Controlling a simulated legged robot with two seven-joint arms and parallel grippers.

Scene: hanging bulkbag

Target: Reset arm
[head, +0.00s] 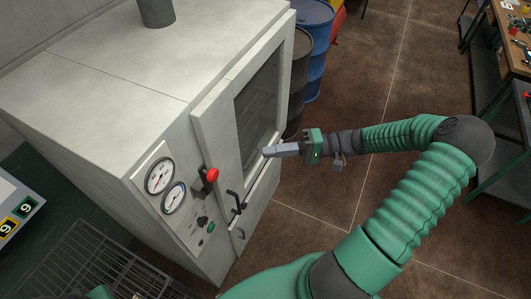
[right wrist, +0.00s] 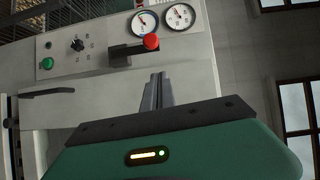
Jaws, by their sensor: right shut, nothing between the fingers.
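My right arm reaches in from the lower right in the head view. Its gripper (head: 268,152) is shut and empty, in front of the window side of a large pale cabinet (head: 110,70). In the right wrist view the shut fingers (right wrist: 158,78) point toward the cabinet's panel, just below a red knob (right wrist: 151,42). The red knob also shows in the head view (head: 211,175), left of the gripper and apart from it. My left gripper is not in view; a small green piece at the bottom left edge may be part of my left arm.
A wire rack (head: 85,262) stands at the lower left. Blue and dark drums (head: 313,45) stand behind the cabinet. A workbench (head: 515,45) is at the far right. The brown floor between is clear.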

